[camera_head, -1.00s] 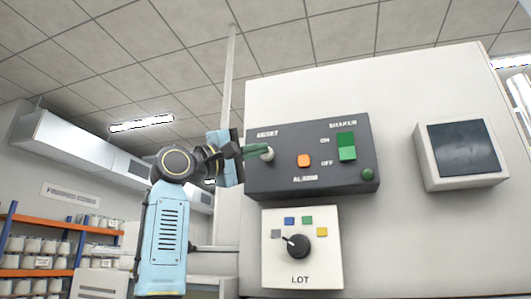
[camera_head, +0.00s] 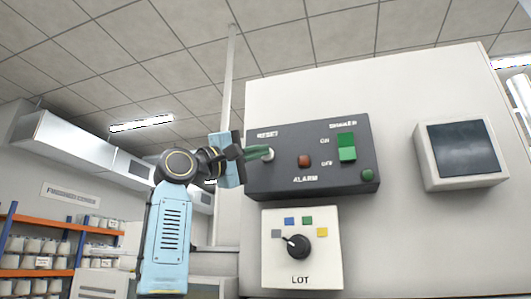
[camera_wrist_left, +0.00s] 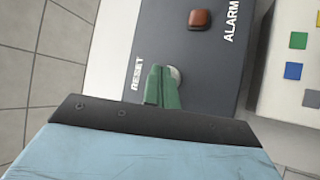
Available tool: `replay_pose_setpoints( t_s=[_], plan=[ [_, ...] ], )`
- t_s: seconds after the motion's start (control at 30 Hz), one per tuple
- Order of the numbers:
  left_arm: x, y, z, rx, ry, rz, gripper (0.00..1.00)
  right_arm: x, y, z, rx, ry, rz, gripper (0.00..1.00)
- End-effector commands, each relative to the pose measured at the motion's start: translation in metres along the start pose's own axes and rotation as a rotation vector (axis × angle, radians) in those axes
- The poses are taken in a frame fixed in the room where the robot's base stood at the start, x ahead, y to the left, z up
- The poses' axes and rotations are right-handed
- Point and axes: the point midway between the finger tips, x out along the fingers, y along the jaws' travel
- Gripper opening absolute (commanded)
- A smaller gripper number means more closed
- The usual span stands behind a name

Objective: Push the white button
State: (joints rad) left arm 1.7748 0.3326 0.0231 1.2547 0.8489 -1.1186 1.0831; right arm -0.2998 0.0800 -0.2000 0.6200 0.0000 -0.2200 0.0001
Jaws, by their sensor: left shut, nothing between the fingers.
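The white button (camera_head: 269,154) is a small round knob below the RESET label on the dark control box (camera_head: 330,185). It also shows in the left wrist view (camera_wrist_left: 175,74), partly hidden behind my fingers. My left gripper (camera_head: 268,151) is shut and empty, with its green fingertips at the button in the head view. In the left wrist view the shut green fingers (camera_wrist_left: 162,88) overlap the button's edge; I cannot tell whether they touch it. The alarm lamp (camera_head: 304,161) beside it is dark red-brown. My right gripper is not in view.
The box also carries a green shaker switch (camera_head: 347,147) and a green round knob (camera_head: 368,175). Below is a white LOT panel (camera_head: 330,270) with a black dial (camera_head: 298,245). A screen (camera_head: 463,148) is at the right. Shelves with white containers stand at the far left.

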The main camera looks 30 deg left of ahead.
Motion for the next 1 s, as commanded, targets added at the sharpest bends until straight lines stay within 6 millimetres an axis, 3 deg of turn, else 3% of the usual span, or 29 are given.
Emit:
replay_pose_setpoints(
  t_s=[1.0],
  plan=[
    [-0.024,0.014,0.017,0.002,0.000,0.001,0.00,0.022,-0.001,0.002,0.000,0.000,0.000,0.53]
  ],
)
